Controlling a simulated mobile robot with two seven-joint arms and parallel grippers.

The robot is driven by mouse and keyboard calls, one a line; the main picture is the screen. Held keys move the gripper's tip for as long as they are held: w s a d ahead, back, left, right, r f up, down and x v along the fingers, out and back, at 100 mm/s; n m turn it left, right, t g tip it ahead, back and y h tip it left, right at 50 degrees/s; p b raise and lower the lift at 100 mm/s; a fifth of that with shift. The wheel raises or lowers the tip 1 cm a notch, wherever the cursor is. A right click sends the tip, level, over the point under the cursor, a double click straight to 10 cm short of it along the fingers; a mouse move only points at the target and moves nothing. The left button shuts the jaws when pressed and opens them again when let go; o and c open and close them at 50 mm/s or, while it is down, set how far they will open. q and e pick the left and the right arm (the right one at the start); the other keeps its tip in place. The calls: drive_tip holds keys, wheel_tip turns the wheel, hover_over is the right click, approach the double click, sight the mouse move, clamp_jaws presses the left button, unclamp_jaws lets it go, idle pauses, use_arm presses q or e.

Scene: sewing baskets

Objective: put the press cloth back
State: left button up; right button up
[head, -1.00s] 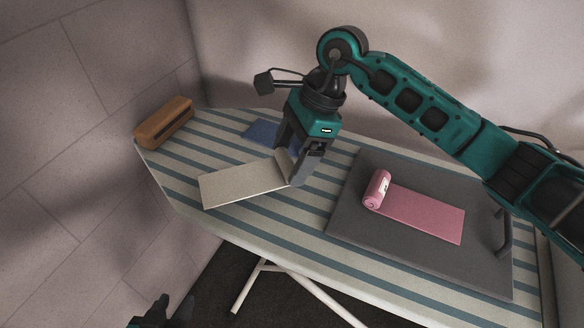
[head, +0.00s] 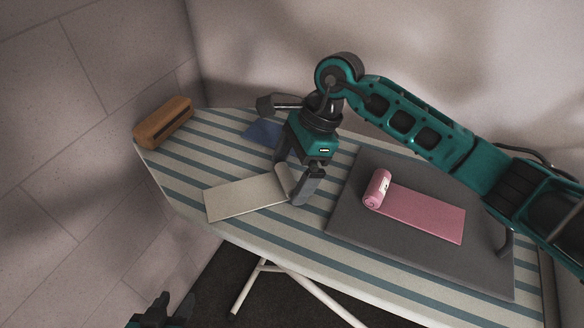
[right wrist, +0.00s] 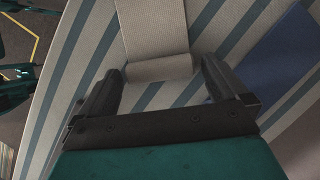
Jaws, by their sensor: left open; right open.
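A beige cloth (head: 243,199) lies on the striped ironing board (head: 190,188), flat at its left part with a small roll (head: 282,181) at its right end. I cannot tell for sure that it is the press cloth. In the right wrist view the beige cloth (right wrist: 153,28) runs away from me, its rolled end (right wrist: 160,68) between my fingers. My right gripper (head: 290,184) is open, one finger on each side of the roll, with gaps visible in the wrist view (right wrist: 163,75). My left gripper (head: 168,308) is open and empty, low at the bottom left, off the board.
A pink cloth (head: 425,214), partly rolled, lies on a dark grey mat (head: 350,228) at the right. A blue cloth (head: 262,133) lies behind my right gripper. A brown wooden block (head: 163,122) sits at the board's far left end. Walls stand close behind and left.

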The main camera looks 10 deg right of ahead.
drive_tip(key=shift+r, duration=0.25)
drive_tip(key=v, duration=1.1)
drive_tip(key=shift+d+r, duration=0.15)
drive_tip(key=shift+r, duration=0.2)
